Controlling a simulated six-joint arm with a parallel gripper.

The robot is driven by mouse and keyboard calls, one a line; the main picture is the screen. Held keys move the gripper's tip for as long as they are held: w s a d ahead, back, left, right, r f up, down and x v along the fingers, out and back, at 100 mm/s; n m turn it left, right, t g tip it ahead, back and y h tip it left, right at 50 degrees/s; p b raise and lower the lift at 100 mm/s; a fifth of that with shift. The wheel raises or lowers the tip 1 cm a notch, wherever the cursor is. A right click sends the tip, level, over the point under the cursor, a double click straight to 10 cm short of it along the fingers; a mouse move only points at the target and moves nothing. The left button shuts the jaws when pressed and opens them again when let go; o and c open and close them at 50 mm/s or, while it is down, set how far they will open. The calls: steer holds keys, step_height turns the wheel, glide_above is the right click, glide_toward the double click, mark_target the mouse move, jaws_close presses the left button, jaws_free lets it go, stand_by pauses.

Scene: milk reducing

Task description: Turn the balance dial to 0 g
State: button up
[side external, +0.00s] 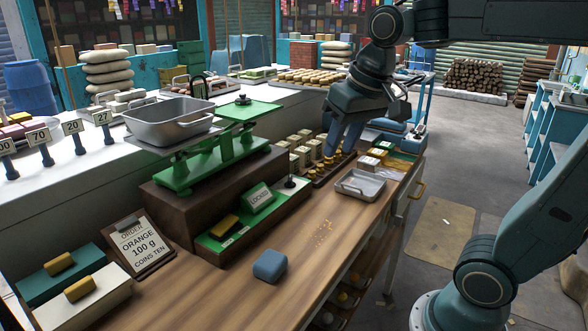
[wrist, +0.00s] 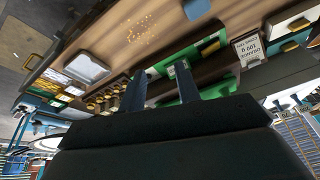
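A green two-pan balance (side external: 215,160) stands on a dark wooden block, with a grey metal pan (side external: 170,117) at left and a flat green plate (side external: 248,110) at right. On a green base strip in front sit a yellow block (side external: 224,226), a "LOCKED" sign (side external: 258,199) and a small black knob (side external: 291,182). I cannot tell which part is the dial, and no dial reading is legible. My gripper (side external: 340,150) is open and empty, above the brass weights at the right of the balance. Its two blue fingers stand apart in the wrist view (wrist: 160,97).
Brass and pale weights (side external: 328,165) stand in rows right of the balance. A small metal tray (side external: 361,185), blue block (side external: 270,265) and orange crumbs (side external: 323,233) are on the wooden counter. An order card (side external: 139,244) reads "ORANGE 100 g". The counter's front middle is mostly clear.

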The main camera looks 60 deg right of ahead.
steer(key=w+d+m+g, duration=0.2)
steer(key=w+d+m, duration=0.3)
steer(key=w, duration=0.7)
steer(key=m+g, duration=0.2)
steer(key=m, duration=0.1)
glide_above(290, 178)
step_height(290, 178, down, 6)
steer(key=r, duration=0.1)
steer(key=shift+w+d+f, duration=0.1)
steer(key=shift+f, duration=0.15)
steer(key=shift+f, duration=0.15)
step_height(290, 178, down, 14)
steer(key=shift+r, duration=0.25)
jaws_close()
